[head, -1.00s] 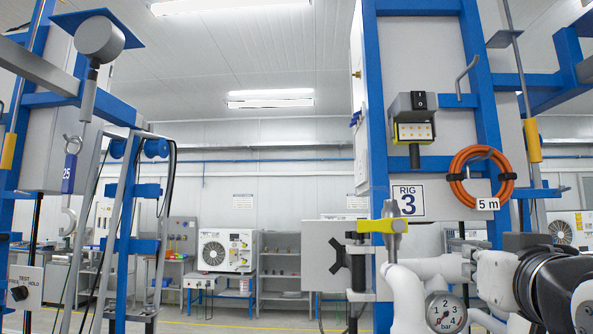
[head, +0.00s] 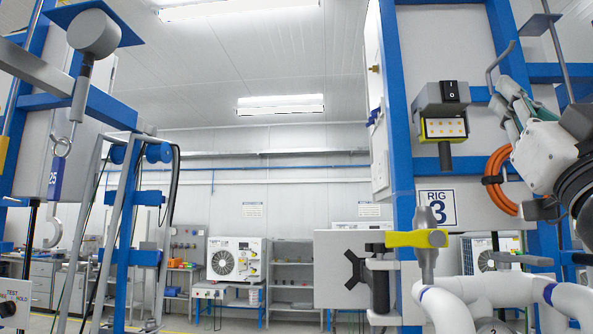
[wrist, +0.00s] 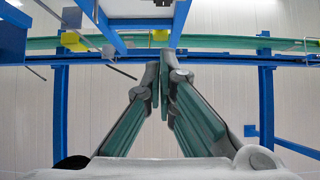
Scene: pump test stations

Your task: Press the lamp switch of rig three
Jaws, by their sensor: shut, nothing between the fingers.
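Above the sign, in the head view, a work lamp with lit yellow-white cells (head: 443,128) hangs under a grey box. The black rocker switch (head: 450,90), marked I and O, is on the front of that box. My gripper (head: 499,100) is to the right of the switch and slightly lower in the picture, apart from it. Its fingers are together and empty. The wrist view shows the shut fingers (wrist: 166,62) pointing up; I cannot make out the switch there.
An orange hose coil (head: 499,180) hangs behind my gripper, partly hidden. A bent grey hook (head: 499,68) sticks out just above the fingers. A yellow-handled valve (head: 417,239) on white pipes stands below the lamp. The middle of the room is open.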

